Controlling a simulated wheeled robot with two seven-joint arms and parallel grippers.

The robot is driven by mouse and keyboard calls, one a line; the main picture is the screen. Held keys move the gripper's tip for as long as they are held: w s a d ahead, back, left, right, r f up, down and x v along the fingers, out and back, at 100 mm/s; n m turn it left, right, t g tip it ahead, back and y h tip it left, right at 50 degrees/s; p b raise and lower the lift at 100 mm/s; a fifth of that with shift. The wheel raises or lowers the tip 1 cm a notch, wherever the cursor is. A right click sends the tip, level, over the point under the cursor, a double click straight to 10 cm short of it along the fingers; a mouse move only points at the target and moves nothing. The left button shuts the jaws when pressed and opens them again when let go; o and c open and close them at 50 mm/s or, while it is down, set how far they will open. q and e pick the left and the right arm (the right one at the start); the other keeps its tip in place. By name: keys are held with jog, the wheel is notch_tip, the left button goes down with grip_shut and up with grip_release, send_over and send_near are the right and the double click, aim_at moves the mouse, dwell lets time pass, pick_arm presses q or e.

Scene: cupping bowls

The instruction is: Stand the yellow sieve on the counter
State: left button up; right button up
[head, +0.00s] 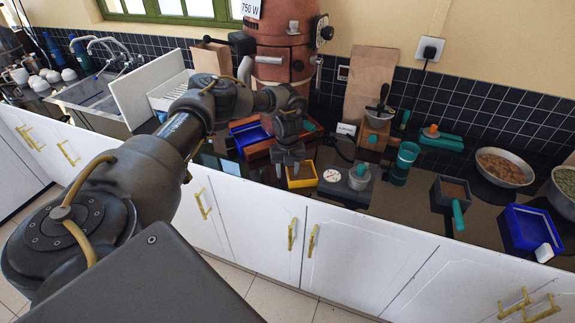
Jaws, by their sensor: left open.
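The yellow sieve (303,182), a small square yellow frame, is near the front of the dark counter (345,200) in the middle of the view. My left gripper (288,172) points down at its back left part, with the fingers apart. The fingers cover part of the sieve's rim. I cannot tell whether they touch the sieve or whether its underside rests fully on the counter. My right gripper is not in view.
A round white dial on a dark scale (332,176) and a grey cup (359,177) stand close on the right. A copper roaster (283,45) stands behind.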

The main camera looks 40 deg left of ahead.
pick_arm(q)
jog(key=shift+r, duration=0.15)
notch_tip(320, 180, up, 8)
jog(key=p, duration=0.7)
jog(key=shift+f, duration=0.2)
dwell(0.3)
